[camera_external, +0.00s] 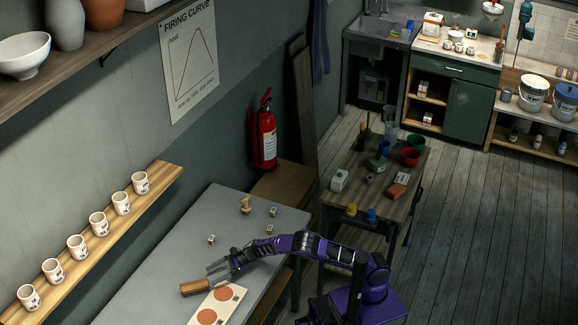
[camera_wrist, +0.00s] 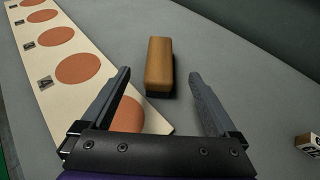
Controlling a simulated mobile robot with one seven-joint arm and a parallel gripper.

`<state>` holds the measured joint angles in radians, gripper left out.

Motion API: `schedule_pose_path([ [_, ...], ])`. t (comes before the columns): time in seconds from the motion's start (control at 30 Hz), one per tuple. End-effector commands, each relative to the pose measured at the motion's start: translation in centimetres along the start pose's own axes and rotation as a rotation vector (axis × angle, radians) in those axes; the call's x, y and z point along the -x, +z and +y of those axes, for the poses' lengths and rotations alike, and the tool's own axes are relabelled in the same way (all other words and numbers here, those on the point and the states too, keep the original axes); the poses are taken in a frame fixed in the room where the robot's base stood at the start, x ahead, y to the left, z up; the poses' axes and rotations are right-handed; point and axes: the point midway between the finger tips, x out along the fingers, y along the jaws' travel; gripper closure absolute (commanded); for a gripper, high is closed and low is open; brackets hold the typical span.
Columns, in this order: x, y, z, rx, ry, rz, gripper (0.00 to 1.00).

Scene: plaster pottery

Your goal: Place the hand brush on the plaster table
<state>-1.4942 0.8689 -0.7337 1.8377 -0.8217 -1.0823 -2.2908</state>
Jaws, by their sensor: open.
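The hand brush (camera_external: 194,288) shows as a brown wooden block lying on the grey-topped table (camera_external: 165,270). In the wrist view the brush (camera_wrist: 158,62) lies straight ahead, long side pointing away from me. My gripper (camera_external: 215,276) is open and empty, low over the table beside the brush. In the wrist view my gripper (camera_wrist: 160,76) has its two fingers spread, with the near end of the brush appearing between the tips. The fingers do not visibly touch it. Its bristles are hidden. I cannot tell which table is the plaster table.
A pale board with orange discs (camera_external: 219,303) lies close to the brush, partly under my gripper in the wrist view. Small lettered cubes (camera_external: 211,239) and a tan object (camera_external: 245,204) stand farther back. A cluttered wooden table (camera_external: 345,222) is to the right.

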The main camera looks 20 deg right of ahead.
Motion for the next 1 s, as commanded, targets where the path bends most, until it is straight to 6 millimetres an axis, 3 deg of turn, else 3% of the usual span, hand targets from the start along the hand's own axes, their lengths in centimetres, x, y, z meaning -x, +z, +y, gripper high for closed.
schedule_pose_path([
  [0.57, 0.6, 0.5, 0.0, 0.0, 0.0, -0.003, 0.05],
  [0.67, 1.3, 2.4, 0.0, 0.001, -0.001, -0.007, 0.05],
  [0.83, 3.5, 7.7, -0.1, 0.002, -0.001, -0.011, 0.05],
  [0.87, 3.8, 8.0, -0.2, -0.02, -0.003, -0.005, 0.05],
  [1.0, 3.8, 5.7, -0.9, -0.332, -0.016, 0.023, 0.05],
])
